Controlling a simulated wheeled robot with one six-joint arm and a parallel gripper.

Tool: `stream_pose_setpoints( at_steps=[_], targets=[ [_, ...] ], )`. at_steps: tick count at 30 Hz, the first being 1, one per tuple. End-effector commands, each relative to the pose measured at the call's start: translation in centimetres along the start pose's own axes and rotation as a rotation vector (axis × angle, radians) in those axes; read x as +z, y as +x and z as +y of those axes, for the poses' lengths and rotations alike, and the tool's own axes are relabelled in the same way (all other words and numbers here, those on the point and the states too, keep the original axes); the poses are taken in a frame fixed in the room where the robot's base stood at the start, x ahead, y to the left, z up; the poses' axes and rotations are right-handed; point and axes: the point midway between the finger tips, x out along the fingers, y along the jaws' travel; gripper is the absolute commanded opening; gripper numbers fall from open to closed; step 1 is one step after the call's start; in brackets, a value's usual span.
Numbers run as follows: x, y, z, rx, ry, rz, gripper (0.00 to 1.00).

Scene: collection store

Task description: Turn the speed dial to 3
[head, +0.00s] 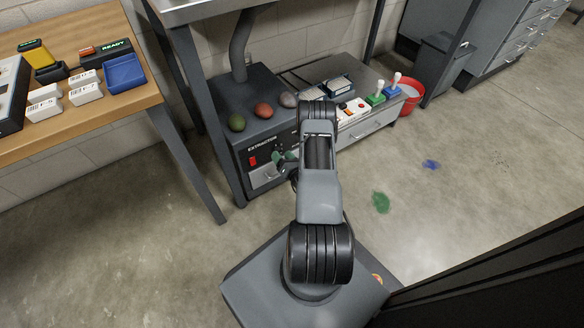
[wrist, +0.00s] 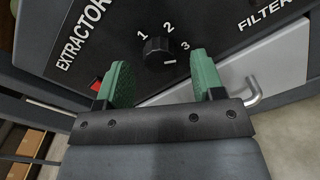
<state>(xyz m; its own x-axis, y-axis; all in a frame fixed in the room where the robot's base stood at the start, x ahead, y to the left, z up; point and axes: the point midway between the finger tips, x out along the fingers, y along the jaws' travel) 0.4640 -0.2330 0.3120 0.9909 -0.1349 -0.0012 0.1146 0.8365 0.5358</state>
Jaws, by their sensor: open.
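The speed dial (wrist: 157,51) is a small black ribbed knob on the dark front panel of the extractor (head: 243,143), with the figures 1, 2 and 3 around its upper side. A short white mark shows at its lower right; I cannot tell for certain where the pointer stands. My gripper (wrist: 160,60) is open, with its green fingers on either side of the dial in the wrist view. No contact with the dial shows. In the head view my gripper (head: 284,158) is at the panel, and my arm hides most of the dial area.
A red switch (wrist: 96,85) is left of the dial. A drawer front with a metal handle (wrist: 253,94) is below right.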

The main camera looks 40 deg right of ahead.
Motion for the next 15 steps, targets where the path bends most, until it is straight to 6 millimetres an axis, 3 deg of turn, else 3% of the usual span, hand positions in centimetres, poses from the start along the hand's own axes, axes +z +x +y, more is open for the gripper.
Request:
stream_pose_setpoints(
  at_steps=[9,15],
  targets=[
    [0.3,-6.6,0.1,-0.006,0.004,-0.001,0.62],
    [0.2,-9.9,0.1,-0.005,0.003,-0.003,0.62]
  ],
)
